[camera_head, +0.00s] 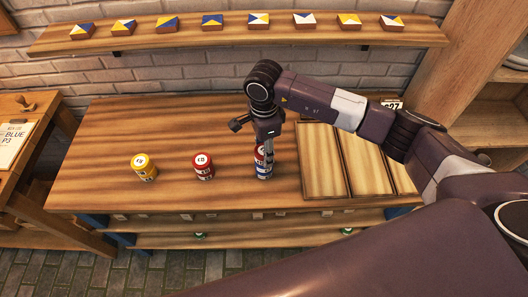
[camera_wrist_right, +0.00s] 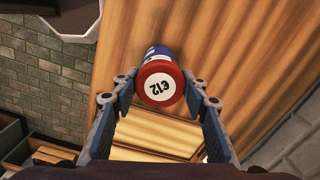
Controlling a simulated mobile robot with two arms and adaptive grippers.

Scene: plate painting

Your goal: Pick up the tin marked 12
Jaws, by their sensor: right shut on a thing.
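The tin marked 12 (camera_wrist_right: 158,85) has a red rim and a white round label, seen end-on between the fingers in the right wrist view. In the head view this red tin (camera_head: 259,154) is at the fingertips, right above a blue tin (camera_head: 263,171) on the table. The blue tin (camera_wrist_right: 157,52) also shows behind it in the wrist view. I cannot tell whether the two touch. My right gripper (camera_wrist_right: 160,92) is shut on the red tin, one finger at each side; in the head view the gripper (camera_head: 268,150) points down. My left gripper is out of view.
A yellow tin (camera_head: 145,167) and another red tin (camera_head: 203,166) stand to the left on the wooden table (camera_head: 100,190). Shallow wooden trays (camera_head: 320,165) lie to the right. A wall shelf (camera_head: 235,36) with several painted tiles runs behind. The table's left part is mostly clear.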

